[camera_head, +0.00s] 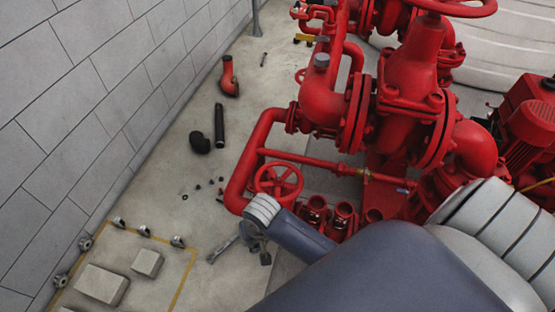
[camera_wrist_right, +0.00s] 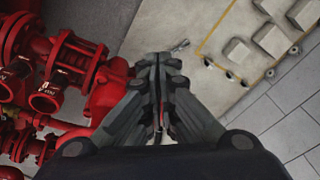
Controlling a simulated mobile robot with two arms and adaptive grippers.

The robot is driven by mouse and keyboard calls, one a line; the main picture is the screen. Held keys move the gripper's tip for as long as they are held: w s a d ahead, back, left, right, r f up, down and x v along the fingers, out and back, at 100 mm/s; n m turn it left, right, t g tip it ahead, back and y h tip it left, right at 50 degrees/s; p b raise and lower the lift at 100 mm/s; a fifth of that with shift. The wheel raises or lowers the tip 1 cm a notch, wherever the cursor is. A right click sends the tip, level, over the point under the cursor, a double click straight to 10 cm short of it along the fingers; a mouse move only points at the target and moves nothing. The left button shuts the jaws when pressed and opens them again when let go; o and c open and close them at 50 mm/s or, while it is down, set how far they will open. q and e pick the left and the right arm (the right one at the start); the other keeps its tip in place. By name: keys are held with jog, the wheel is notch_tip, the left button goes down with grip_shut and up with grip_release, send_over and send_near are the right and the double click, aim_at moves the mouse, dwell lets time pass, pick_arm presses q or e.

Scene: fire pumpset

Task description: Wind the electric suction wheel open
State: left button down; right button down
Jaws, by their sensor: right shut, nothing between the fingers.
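A small red handwheel (camera_head: 278,181) with spokes stands on the red pipework, just above my right wrist in the head view. A larger red handwheel (camera_head: 455,5) is cut off by the top edge, above a red valve body (camera_head: 412,65). I cannot tell from any label which one is the electric suction wheel. My right gripper (camera_head: 259,249) is below the small wheel, apart from it, and partly hidden by my wrist. In the right wrist view my gripper (camera_wrist_right: 160,62) is shut and empty, its fingers together. My left gripper is out of view.
Red pipes and flanges fill the right. A red motor (camera_head: 530,125) stands at the far right. A block wall (camera_head: 90,90) bounds the left. Loose on the floor lie a black pipe (camera_head: 219,126), a black elbow (camera_head: 199,142) and a red elbow (camera_head: 229,77). Pale blocks (camera_head: 102,284) stand lower left.

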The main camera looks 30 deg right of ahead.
aim_at(278, 163)
jog(key=w+d+m+h, duration=0.1)
jog(key=w+d+m, duration=0.2)
jog(key=w, duration=0.3)
jog(key=w+d+r+m+g+h, duration=0.1)
jog(key=w+d+m, duration=0.3)
jog(key=w+d, duration=0.1)
jog(key=w+d+m+h, duration=0.1)
jog(key=w+d+m, duration=0.3)
jog(key=w, duration=0.3)
jog(key=shift+w+r+g+h, duration=0.25)
jog(key=shift+w+g+h, duration=0.05)
jog(key=w+d+r+m+h, duration=0.1)
jog(key=w+d+r+m, duration=0.35)
jog(key=d, duration=0.35)
jog(key=shift+m+g, duration=0.25)
jog(key=shift+g, duration=0.05)
jog(key=b+x, duration=1)
jog(key=shift+s+a+f, duration=0.1)
jog(key=shift+s+a, duration=0.2)
jog(key=shift+s, duration=0.05)
